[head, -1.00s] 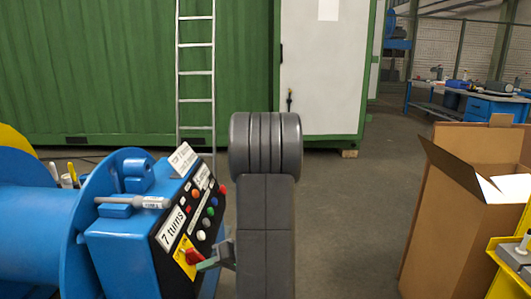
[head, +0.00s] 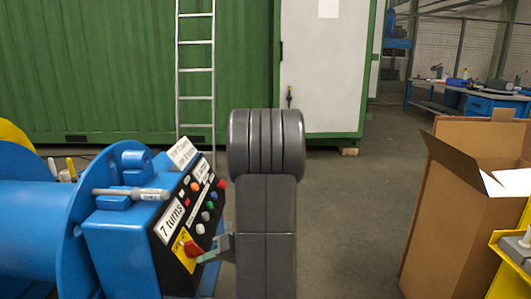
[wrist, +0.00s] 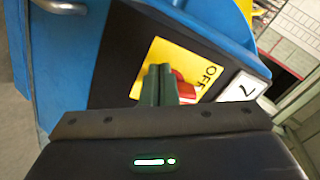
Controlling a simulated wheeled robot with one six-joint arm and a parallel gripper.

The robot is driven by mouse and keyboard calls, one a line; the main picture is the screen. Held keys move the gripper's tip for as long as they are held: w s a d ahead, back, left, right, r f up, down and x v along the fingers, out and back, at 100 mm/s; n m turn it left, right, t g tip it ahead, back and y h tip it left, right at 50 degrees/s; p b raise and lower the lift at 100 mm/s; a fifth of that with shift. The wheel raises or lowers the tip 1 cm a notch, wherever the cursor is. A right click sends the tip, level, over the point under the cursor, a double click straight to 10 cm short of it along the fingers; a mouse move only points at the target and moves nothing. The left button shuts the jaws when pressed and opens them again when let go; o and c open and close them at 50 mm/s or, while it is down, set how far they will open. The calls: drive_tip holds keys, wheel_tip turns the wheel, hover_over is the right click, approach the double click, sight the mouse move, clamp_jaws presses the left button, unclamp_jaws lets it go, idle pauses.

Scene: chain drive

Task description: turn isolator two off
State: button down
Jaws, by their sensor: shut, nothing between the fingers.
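A red isolator handle (head: 194,248) sits on a yellow plate (head: 181,258) low on the sloped black panel of a blue machine. In the wrist view the plate (wrist: 168,55) reads OFF, and part of the red handle (wrist: 186,91) shows just right of my fingers. My gripper (head: 207,258) is at the lower right of the handle. In the wrist view its green fingers (wrist: 158,82) are together with nothing between them. They overlap the handle's left part, so I cannot tell whether they touch it. No number two is readable on the plate.
The panel also carries a "7 turns" label (head: 170,223) and several coloured buttons. A grey tool (head: 130,194) lies on top of the blue machine (head: 110,245). An open cardboard box (head: 455,220) stands to the right. Grey floor (head: 355,220) is clear between my arm and the box.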

drive_tip(key=shift+f, duration=0.2)
idle(0.4)
drive_tip(key=shift+s+d+f+b, duration=0.15)
drive_tip(key=shift+s+b, duration=0.1)
drive_tip(key=shift+b, duration=0.35)
drive_tip(key=p+v, duration=0.1)
drive_tip(key=v, duration=0.5)
